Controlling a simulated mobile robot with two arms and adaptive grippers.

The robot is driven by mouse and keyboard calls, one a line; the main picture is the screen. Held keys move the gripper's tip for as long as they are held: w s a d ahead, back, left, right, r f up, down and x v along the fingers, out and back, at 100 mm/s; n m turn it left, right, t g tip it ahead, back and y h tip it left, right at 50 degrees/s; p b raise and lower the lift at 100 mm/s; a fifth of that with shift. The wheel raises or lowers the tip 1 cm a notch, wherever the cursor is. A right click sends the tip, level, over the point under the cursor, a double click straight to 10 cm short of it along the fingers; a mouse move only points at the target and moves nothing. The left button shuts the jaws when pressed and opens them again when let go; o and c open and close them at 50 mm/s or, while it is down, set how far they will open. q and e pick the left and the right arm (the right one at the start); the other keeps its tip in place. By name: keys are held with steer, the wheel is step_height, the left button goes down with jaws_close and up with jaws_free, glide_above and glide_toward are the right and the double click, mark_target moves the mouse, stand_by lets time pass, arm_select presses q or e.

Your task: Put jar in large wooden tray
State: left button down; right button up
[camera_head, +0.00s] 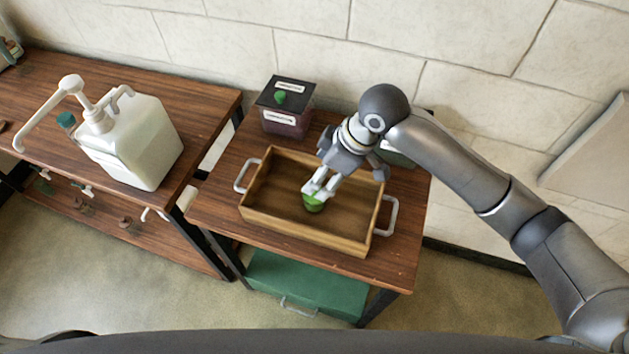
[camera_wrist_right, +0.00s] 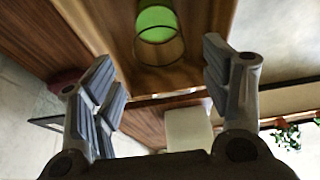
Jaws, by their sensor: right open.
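In the right wrist view the jar (camera_wrist_right: 157,35) has a green end and a clear body. My right gripper (camera_head: 320,188) reaches down into the tray just above the jar and partly hides it. Its two fingers (camera_wrist_right: 162,85) are spread apart in the wrist view, with the jar between and beyond their tips and a gap on both sides. My left gripper is not in view.
The tray has metal handles at both ends and stands on a wooden table (camera_head: 385,272). A dark-lidded container (camera_head: 286,105) stands behind it. A white pump bucket (camera_head: 135,145) stands on the left table. A green case (camera_head: 308,285) sits on the lower shelf.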

steer(key=shift+v, duration=1.7)
steer(key=shift+a, duration=0.1)
